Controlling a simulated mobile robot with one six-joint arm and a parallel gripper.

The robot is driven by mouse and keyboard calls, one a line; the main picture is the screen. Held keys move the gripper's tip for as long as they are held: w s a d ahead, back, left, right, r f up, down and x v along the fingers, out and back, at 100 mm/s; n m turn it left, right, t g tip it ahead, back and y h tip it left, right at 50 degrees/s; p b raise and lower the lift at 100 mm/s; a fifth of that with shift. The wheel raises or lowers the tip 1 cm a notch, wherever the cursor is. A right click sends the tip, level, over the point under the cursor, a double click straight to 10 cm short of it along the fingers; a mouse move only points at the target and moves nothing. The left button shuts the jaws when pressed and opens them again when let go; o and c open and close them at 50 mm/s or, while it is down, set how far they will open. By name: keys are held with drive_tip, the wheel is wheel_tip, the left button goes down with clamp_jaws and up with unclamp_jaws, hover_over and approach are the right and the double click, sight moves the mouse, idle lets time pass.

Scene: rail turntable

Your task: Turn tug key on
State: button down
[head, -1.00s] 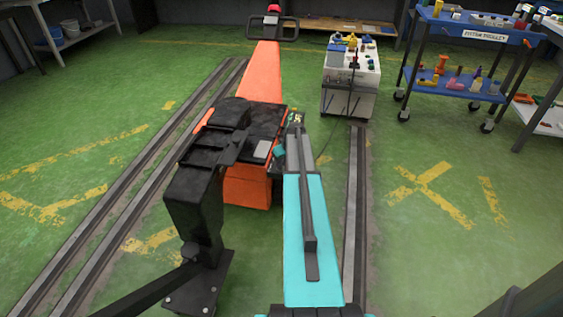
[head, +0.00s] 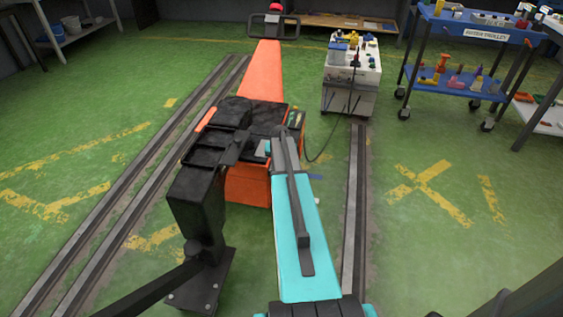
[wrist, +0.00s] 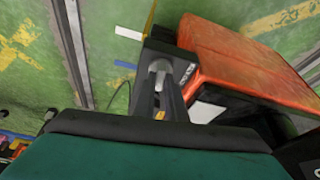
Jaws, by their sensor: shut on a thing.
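The orange tug (head: 263,75), with a black deck and a tall handle, stands between the rails. Its orange body also shows in the wrist view (wrist: 245,70). My cyan arm reaches forward to the tug's right side. It hides most of my gripper (head: 272,148) in the head view. In the wrist view my gripper (wrist: 160,88) is shut, with a small grey rounded piece showing between its dark fingers. This piece may be the tug key, but its outline and turn position are too small and covered to tell.
A white cart (head: 350,72) with tools on top stands behind right, with a dark cable hanging toward the tug. A blue trolley (head: 470,30) is farther right. A black post (head: 200,205) stands close left of my arm.

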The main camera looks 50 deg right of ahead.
drive_tip(key=shift+m+g, duration=0.3)
drive_tip(key=shift+m, duration=0.5)
drive_tip(key=c, duration=1.8)
unclamp_jaws()
drive_tip(key=shift+r, duration=0.1)
drive_tip(key=p+v, duration=0.1)
drive_tip(key=v, duration=1.2)
drive_tip(key=shift+a+r, duration=0.2)
drive_tip(key=shift+a, duration=0.2)
drive_tip(key=shift+s, duration=0.15)
